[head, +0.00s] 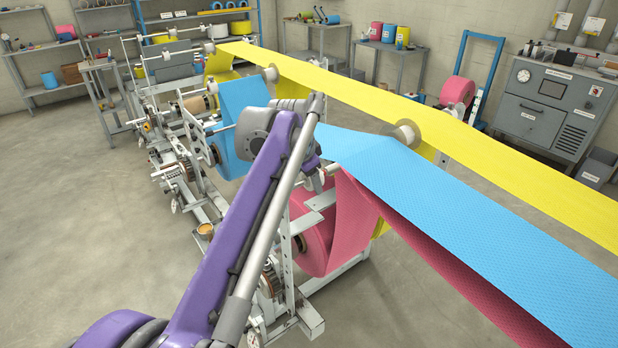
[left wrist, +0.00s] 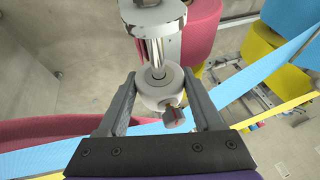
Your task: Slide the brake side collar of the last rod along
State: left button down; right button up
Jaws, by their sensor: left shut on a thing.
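In the left wrist view, a pale round collar (left wrist: 152,99) sits around a shiny metal rod (left wrist: 157,52). A small grey screw knob (left wrist: 174,119) with a red mark sticks out of the collar. My left gripper (left wrist: 159,84) is shut on the collar, one dark finger on each side of it. Beyond the collar the rod runs to a worn white bracket (left wrist: 160,17). In the head view my left arm reaches over the machine frame (head: 290,232), and its wrist hides most of the rod and the collar. My right gripper is not in view.
A blue web (head: 455,205) and a yellow web (head: 500,140) run to the right, close to my left wrist. A pink roll (head: 312,245) hangs below the blue web. A grey control cabinet (head: 548,105) stands at the back right. The floor at left is open.

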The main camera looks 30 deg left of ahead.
aim_at(328, 168)
pick_arm(q)
jog(key=w+p, duration=0.1)
jog(key=w+d+p, duration=0.1)
jog(key=w, duration=0.1)
jog(key=w+d, duration=0.1)
jog(key=w, duration=0.1)
jog(key=shift+w+d+r+p, duration=0.1)
jog(key=shift+w+p, duration=0.1)
jog(key=shift+p, duration=0.2)
jog(key=shift+w+d, duration=0.1)
jog(key=shift+w, duration=0.1)
jog(key=shift+s, duration=0.25)
jog(key=shift+c, duration=1.3)
grip_release()
jog(key=shift+o, duration=1.1)
jog(key=shift+w, duration=0.1)
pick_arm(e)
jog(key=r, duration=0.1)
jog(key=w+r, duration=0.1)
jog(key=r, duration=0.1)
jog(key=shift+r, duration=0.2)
pick_arm(q)
jog(key=v, duration=1)
jog(key=shift+r+p, duration=0.3)
jog(key=shift+p, duration=0.05)
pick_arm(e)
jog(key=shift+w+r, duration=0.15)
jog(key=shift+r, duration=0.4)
